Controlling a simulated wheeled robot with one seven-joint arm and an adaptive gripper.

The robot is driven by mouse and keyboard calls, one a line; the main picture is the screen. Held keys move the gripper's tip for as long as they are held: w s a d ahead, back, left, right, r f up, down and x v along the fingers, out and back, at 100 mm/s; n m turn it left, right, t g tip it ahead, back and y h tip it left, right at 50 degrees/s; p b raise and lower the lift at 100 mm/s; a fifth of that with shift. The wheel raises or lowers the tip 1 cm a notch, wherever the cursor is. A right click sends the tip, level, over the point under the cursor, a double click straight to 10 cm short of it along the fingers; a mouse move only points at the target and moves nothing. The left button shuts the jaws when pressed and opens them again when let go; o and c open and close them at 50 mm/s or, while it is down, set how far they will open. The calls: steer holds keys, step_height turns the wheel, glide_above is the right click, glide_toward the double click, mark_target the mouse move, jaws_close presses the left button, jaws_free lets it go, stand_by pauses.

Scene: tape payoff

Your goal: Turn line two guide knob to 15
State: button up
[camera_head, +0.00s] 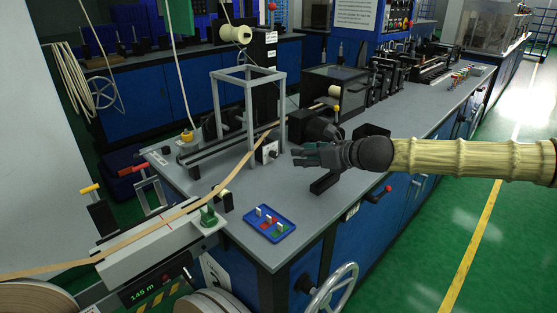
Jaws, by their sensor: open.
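A small grey box with a round dark knob (265,154) stands on the bench at the foot of a grey frame, beside the tan tape. It looks like the guide knob, but its marks and setting are too small to read. My gripper (295,157) is open and empty. It points left toward the box from its right side, with a small gap between them in the picture. How far apart they are in depth I cannot tell.
The tan tape (170,214) runs from the lower left up to the grey frame (250,98). A blue tray (249,228) with small coloured parts lies near the bench's front edge. A black block (324,184) sits below my gripper.

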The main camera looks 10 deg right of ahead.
mark_target(276, 155)
steer(key=shift+w+f, duration=0.45)
steer(key=shift+f, duration=0.1)
steer(key=shift+b+x, duration=0.75)
steer(key=shift+x, duration=4.55)
steer(key=shift+r, duration=0.1)
jaws_close()
